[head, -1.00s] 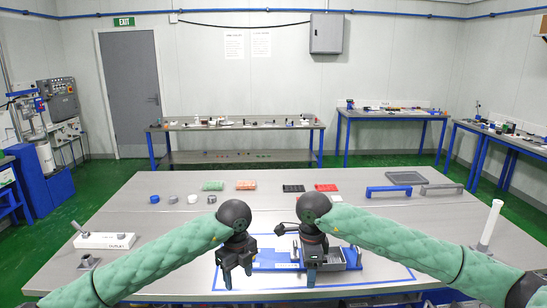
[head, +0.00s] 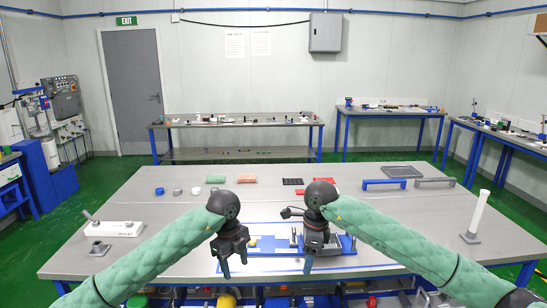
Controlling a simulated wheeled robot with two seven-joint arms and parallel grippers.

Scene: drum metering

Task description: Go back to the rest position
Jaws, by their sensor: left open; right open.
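My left gripper (head: 226,262) hangs over the front part of the grey table (head: 120,205), fingers pointing down, open and empty. My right gripper (head: 307,260) hangs to its right near the table's front edge, also open and empty. Behind and between them lies a blue fixture plate (head: 275,254), partly hidden by both grippers. A grey tray (head: 336,243) sits on its right part, mostly behind the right gripper. A small yellow piece (head: 252,242) shows on its left part.
A white block with a lever (head: 118,228) lies at left; a white post (head: 480,212) stands at right. Blue and grey handles (head: 385,184), a dark tray (head: 403,171), green and orange pieces (head: 246,178) and small round parts lie at the back.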

